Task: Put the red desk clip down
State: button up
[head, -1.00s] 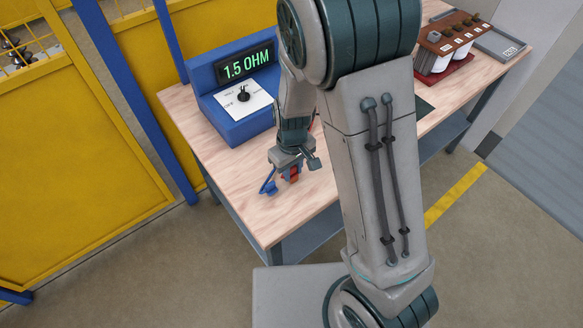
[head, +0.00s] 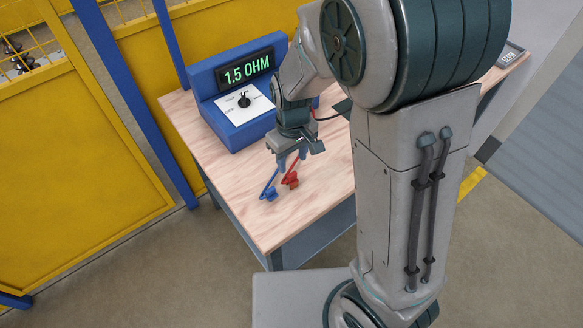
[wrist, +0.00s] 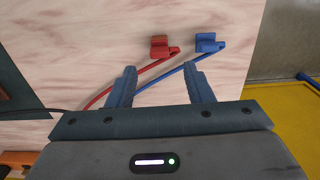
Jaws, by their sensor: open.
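The red desk clip (head: 291,180) lies on the wooden tabletop, with a red lead trailing from it; it also shows in the wrist view (wrist: 162,48). A blue clip (head: 269,194) with a blue lead lies close beside it, and it also shows in the wrist view (wrist: 208,42). My gripper (head: 291,166) is open and empty, just above and behind the clips. In the wrist view both fingers (wrist: 160,80) are spread apart, with the red clip beyond the tips and the leads passing between them.
A blue meter (head: 238,90) reading 1.5 OHM stands at the back left of the table (head: 220,158). A dark flat thing (wrist: 22,95) lies at the left in the wrist view. The table's front edge is near the clips, and the front left surface is clear.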

aim_at(292, 174)
jog(key=s+d+r+m+t, duration=0.3)
jog(key=s+d+r+m, duration=0.3)
jog(key=s+d+r, duration=0.6)
jog(key=shift+s+r+m, duration=0.3)
jog(key=shift+r+m, duration=0.1)
jog(key=shift+r, duration=0.55)
